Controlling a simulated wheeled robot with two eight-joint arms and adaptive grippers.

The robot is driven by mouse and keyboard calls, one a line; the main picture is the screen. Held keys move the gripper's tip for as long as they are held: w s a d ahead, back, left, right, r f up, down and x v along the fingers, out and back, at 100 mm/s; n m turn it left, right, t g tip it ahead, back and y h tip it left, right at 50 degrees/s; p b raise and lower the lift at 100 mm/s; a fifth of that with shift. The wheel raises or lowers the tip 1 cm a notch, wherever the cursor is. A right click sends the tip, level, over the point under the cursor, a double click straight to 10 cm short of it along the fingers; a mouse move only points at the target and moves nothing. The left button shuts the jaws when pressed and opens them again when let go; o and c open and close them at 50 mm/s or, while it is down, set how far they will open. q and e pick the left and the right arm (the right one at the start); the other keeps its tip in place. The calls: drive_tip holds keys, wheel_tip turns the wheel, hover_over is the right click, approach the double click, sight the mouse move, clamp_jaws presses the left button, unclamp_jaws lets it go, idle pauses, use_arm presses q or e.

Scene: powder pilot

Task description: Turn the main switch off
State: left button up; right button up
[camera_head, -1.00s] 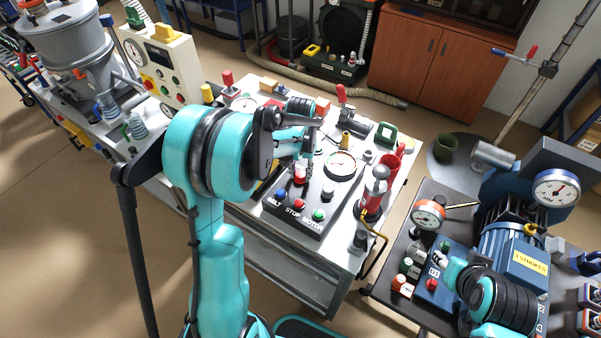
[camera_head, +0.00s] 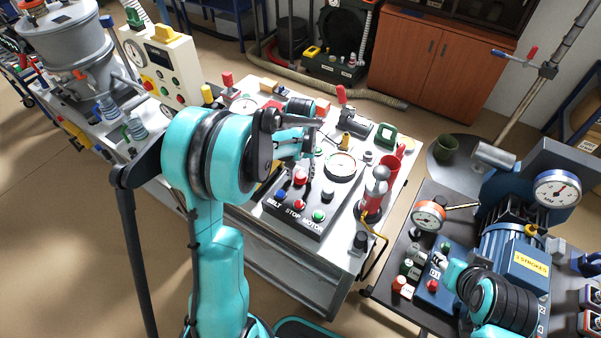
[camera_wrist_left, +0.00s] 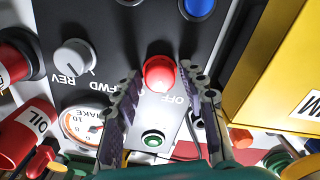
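The main switch (camera_wrist_left: 160,73) appears as a round red knob on a pale plate marked OFF in the left wrist view. In the head view its red knob (camera_head: 300,177) shows at the back of the dark control panel (camera_head: 328,213), partly behind my gripper. My left gripper (camera_wrist_left: 160,92) is open, with one finger on each side of the red knob. I cannot tell whether either finger touches it. A green lamp (camera_wrist_left: 153,138) lies below the knob in the left wrist view.
A yellow box (camera_wrist_left: 275,75) stands close beside the fingers in the left wrist view. A grey FWD/REV knob (camera_wrist_left: 74,58), a gauge (camera_wrist_left: 82,124) and a red oil can (camera_wrist_left: 24,128) lie on the other side. Blue, red and green buttons line the panel's front.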

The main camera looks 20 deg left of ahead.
sight(300, 175)
use_arm(q)
drive_tip(key=shift+r, duration=0.1)
wheel_tip(300, 175, up, 12)
idle(0.6)
drive_tip(key=shift+s, duration=0.1)
idle(0.3)
